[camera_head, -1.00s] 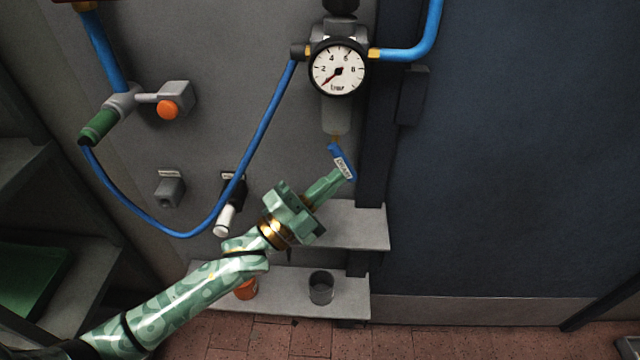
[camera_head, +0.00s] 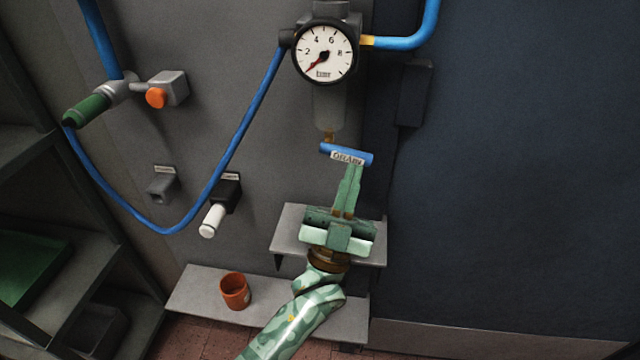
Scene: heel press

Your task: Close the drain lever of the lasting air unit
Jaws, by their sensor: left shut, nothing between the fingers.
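The drain lever (camera_head: 362,157) is a blue bar with a white "DRAIN" label. It sits under the grey bowl (camera_head: 334,108) of the air unit, below a small brass fitting (camera_head: 328,135). The lever lies nearly level, its right end slightly lower. My left gripper (camera_head: 351,169) is green, shut and empty. It points up, with its fingertips right at the lower edge of the lever; I cannot tell whether they touch. My right gripper is not in view.
A round gauge (camera_head: 324,52) sits above the bowl, its red needle at the low end. A blue hose (camera_head: 245,143) loops left to a green-handled part (camera_head: 86,112). A white-handled switch (camera_head: 213,220) is on the wall. An orange-brown cup (camera_head: 234,291) stands on the lower shelf (camera_head: 200,288).

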